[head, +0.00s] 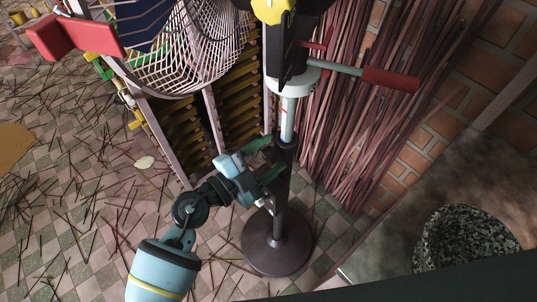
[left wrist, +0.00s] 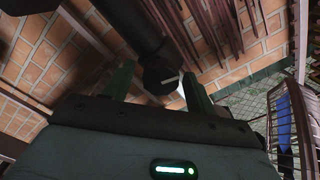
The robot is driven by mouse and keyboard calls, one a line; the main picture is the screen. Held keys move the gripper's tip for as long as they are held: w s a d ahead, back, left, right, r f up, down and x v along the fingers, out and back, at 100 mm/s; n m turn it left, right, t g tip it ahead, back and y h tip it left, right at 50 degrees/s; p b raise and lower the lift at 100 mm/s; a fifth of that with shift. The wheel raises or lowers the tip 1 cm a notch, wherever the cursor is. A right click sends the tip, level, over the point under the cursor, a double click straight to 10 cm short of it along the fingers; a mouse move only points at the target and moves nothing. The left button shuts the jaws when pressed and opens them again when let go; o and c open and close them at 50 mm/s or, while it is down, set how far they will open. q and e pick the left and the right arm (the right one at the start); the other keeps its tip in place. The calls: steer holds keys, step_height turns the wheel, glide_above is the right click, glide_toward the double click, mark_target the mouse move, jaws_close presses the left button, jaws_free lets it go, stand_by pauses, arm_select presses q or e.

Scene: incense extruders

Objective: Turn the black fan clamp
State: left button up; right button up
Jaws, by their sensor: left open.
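The black fan clamp (head: 287,141) is a dark collar on the upright pole of a stand with a round dark base (head: 277,242). My left gripper (head: 272,157) is open, its green fingers reaching toward the pole from the left, at and just below the clamp. In the left wrist view, a round black knob with a pale stripe (left wrist: 160,79) shows between the two open fingers of the left gripper (left wrist: 158,70); it looks like part of the clamp. I cannot tell whether either finger touches it. My right gripper is not in view.
A wire fan cage (head: 185,45) is at upper left. A red-handled lever (head: 390,79) sticks out right of the pole. Bundled reddish sticks (head: 365,120) stand behind, against a brick wall. A speckled container (head: 465,240) is at lower right. Loose sticks litter the tiles.

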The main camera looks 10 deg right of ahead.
arm_select(q)
steer(key=shift+d, duration=0.1)
steer(key=shift+c, duration=0.6)
steer(key=c, duration=0.9)
steer(key=shift+o, duration=0.2)
steer(key=shift+r+m+p, duration=0.1)
steer(key=shift+m+p, duration=0.3)
steer(key=shift+m, duration=0.3)
steer(key=o, duration=1)
